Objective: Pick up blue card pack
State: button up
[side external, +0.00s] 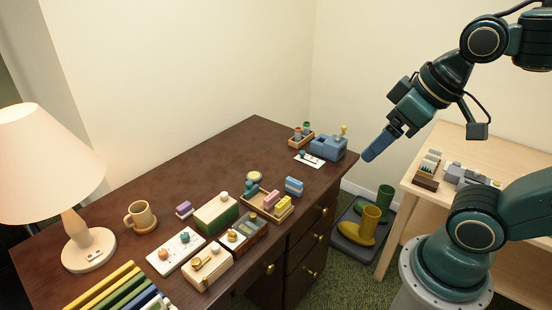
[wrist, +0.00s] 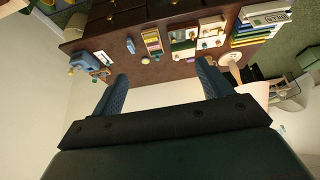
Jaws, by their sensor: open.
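A small blue pack (side external: 294,187), which looks like the blue card pack, sits on the dark wooden desk (side external: 160,173) near its front edge, right of a tray of pink and yellow packs. It also appears small in the wrist view (wrist: 130,45). My gripper (side external: 374,149) is raised in the air to the right of the desk, well apart from the pack. In the wrist view its two fingers (wrist: 163,75) are spread with nothing between them.
A wooden tray (side external: 253,191) holds pink and yellow packs. A blue box with a knob (side external: 327,147) stands at the desk's far right. A small purple pack (side external: 183,209), mug (side external: 140,217) and lamp (side external: 88,249) are left.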

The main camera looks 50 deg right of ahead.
jog(key=w, duration=0.1)
jog(key=n+g, duration=0.6)
jog(key=n, duration=1.2)
send_over(295, 181)
notch_tip(295, 181, down, 22)
jog(key=r, duration=0.1)
jog(key=shift+w+f, duration=0.1)
jog(key=shift+f, duration=0.15)
jog(key=shift+f, duration=4.3)
